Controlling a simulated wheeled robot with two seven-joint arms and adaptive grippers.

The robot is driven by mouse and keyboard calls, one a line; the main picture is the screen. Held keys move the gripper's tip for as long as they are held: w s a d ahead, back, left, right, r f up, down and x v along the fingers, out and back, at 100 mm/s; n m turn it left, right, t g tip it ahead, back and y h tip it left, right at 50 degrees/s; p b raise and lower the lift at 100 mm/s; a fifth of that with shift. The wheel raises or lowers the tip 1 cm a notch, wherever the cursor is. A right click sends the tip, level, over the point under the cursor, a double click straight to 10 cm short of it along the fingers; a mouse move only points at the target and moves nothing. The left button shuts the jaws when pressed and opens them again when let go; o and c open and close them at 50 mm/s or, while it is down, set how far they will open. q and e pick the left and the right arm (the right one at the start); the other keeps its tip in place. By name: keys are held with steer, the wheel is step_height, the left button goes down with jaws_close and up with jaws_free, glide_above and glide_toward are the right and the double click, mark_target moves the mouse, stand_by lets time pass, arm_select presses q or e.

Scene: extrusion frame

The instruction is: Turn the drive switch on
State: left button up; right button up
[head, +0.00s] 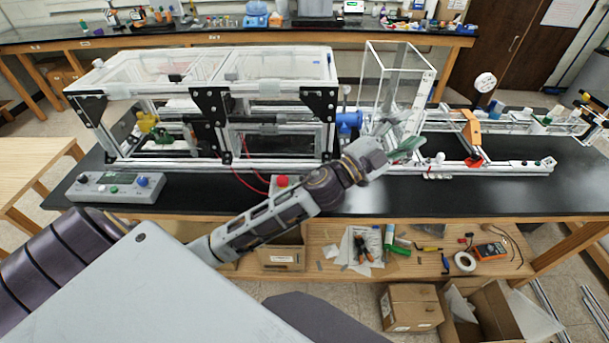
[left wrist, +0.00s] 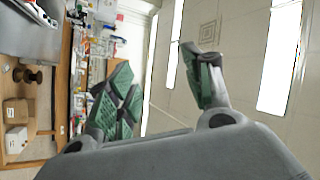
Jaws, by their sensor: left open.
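A grey control box (head: 115,187) lies on the front left of the black bench, with a blue knob (head: 143,181) and small red and green controls on its top. A small box with a red button (head: 282,181) stands at the bench's front edge, partly behind my left arm. I cannot tell which control is the drive switch. My left gripper (head: 402,148) is in front of the clear upright hopper, well to the right of the control box. In the left wrist view its green-padded fingers (left wrist: 160,88) are apart, with nothing between them. My right gripper is not in view.
An aluminium extrusion frame (head: 225,120) with clear covers fills the bench behind the control box. The clear hopper (head: 398,85) and a rail with an orange bracket (head: 472,128) stand to the right. Black bench top (head: 470,198) is bare along the front right.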

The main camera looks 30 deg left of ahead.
arm_select(q)
steer(key=s+d+m+g+h, duration=0.4)
steer(key=d+m+g+h, duration=0.4)
steer(key=m+g, duration=0.45)
steer(key=a+f+m+g+y, duration=0.65)
steer(key=f+m+y, duration=0.2)
steer(key=f, duration=0.35)
steer(key=w+a+n+y, duration=0.1)
steer(key=a+y, duration=0.9)
steer(key=a, duration=1.6)
steer(key=shift+w+a+n, duration=0.25)
steer(key=shift+w+n, duration=0.1)
steer(key=shift+n, duration=0.05)
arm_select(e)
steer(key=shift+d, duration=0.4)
arm_select(q)
steer(key=shift+f, duration=0.2)
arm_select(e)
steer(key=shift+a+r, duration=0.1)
